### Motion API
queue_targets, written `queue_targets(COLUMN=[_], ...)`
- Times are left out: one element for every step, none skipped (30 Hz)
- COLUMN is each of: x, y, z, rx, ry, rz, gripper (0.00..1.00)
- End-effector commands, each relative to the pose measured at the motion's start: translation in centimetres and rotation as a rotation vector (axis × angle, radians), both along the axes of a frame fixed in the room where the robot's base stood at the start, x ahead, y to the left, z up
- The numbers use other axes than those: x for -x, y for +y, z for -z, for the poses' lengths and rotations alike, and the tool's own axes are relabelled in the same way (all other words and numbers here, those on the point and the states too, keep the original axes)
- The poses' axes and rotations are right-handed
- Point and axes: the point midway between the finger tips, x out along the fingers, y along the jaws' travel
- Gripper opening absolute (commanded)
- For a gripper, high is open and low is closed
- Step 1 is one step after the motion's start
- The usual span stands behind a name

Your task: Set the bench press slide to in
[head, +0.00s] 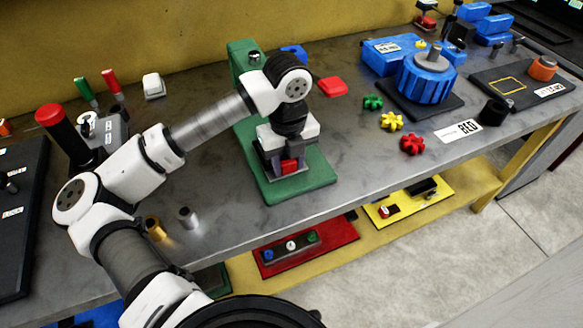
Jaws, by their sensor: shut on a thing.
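The green bench press stands in the middle of the bench, with its column (241,62) at the back and its flat base (312,183) in front. My gripper (288,166) points down over the front part of the base. Its fingers are shut on a small red block (290,168) low above the base; this looks like the grip of the press slide. My arm and gripper hide most of the slide and the middle of the press, so I cannot tell how far in or out the slide is.
A red pad (332,86) lies right of the press. Green, yellow and red gears (412,145) lie near a blue positioner (425,82). A red-topped post (55,125) and levers stand at left. Two small cylinders (188,217) stand near the front edge beside my arm.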

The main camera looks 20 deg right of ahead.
Motion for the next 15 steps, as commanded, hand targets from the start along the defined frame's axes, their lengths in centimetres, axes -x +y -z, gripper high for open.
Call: queue_targets(x=[-1.0, -1.4, -1.9, -2.2, -2.4, -2.6, -2.7, -2.7, -2.7, -2.7, -2.7, -2.7, -2.7, -2.7, -2.7], y=[0.1, 0.1, 0.1, 0.1, 0.1, 0.1, 0.1, 0.1, 0.1, 0.1, 0.1, 0.1, 0.1, 0.1, 0.1], z=[0.4, 0.4, 0.3, 0.3, 0.2, 0.1, 0.0, 0.0, 0.0, -0.1, -0.1, -0.1, -0.1, -0.1, -0.1], rx=[-0.002, -0.002, -0.001, -0.001, 0.0, 0.001, 0.001, 0.002, 0.002, 0.002, 0.002, 0.002, 0.003, 0.003, 0.003], ry=[-0.005, -0.005, -0.004, -0.004, -0.004, -0.004, -0.004, -0.004, -0.004, -0.004, -0.004, -0.004, -0.004, -0.004, -0.004], rz=[-0.005, -0.004, -0.003, -0.003, -0.003, -0.002, -0.001, -0.001, 0.0, 0.0, 0.0, 0.0, 0.0, 0.0, 0.0], gripper=[0.0, 0.0, 0.0, 0.0, 0.0, 0.0, 0.0, 0.0, 0.0, 0.0, 0.0, 0.0, 0.0, 0.0, 0.38])
